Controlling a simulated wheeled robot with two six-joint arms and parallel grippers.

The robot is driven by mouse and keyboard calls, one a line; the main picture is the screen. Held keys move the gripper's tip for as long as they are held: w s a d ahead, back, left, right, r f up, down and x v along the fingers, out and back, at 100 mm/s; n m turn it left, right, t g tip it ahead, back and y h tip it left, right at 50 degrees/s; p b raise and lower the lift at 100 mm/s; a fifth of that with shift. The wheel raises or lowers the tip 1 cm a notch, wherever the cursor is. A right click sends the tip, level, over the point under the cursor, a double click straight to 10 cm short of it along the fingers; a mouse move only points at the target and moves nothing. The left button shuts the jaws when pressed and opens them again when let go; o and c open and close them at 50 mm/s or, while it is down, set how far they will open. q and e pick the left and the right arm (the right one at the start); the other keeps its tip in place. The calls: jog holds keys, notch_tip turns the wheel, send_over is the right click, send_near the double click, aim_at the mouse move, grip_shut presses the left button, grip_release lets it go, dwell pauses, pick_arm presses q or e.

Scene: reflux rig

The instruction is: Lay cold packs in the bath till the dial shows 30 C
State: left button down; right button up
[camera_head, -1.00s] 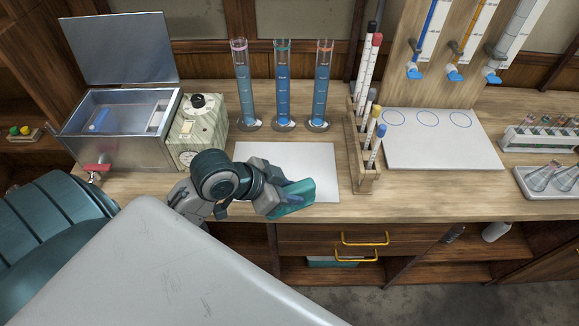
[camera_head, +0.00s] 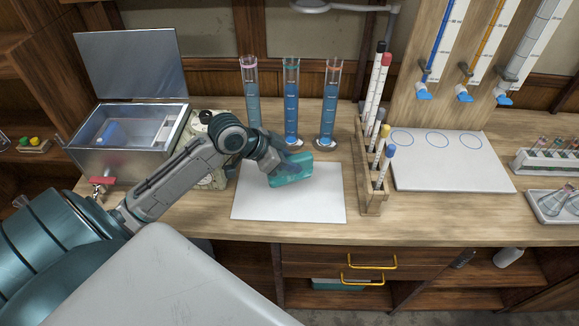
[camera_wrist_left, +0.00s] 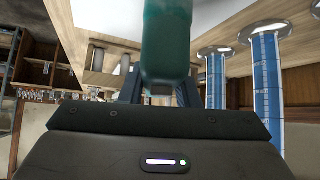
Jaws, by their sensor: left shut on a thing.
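My left gripper (camera_head: 280,165) is shut on a teal cold pack (camera_head: 291,173) and holds it above the white sheet on the bench. The pack also shows at the top of the left wrist view (camera_wrist_left: 167,38). The metal bath (camera_head: 118,163) stands at the left with its lid (camera_head: 132,65) raised. A blue item (camera_head: 113,132) shows inside the bath. A control box with a dial (camera_head: 207,180) is beside the bath, mostly hidden by my left arm; the reading cannot be seen. My right gripper is not in view.
Several blue-filled cylinders (camera_head: 291,105) stand behind the pack. A wooden rack (camera_head: 374,195) with capped tubes is to its right. The white sheet (camera_head: 290,208) is bare. A white board (camera_head: 450,170) and a flask tray (camera_head: 552,205) lie farther right.

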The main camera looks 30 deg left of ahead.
pick_arm(q)
notch_tip(320, 180, down, 3)
jog(key=shift+p, duration=0.55)
jog(key=shift+f, duration=0.2)
jog(key=shift+f, duration=0.1)
jog(key=c, duration=1.1)
grip_release()
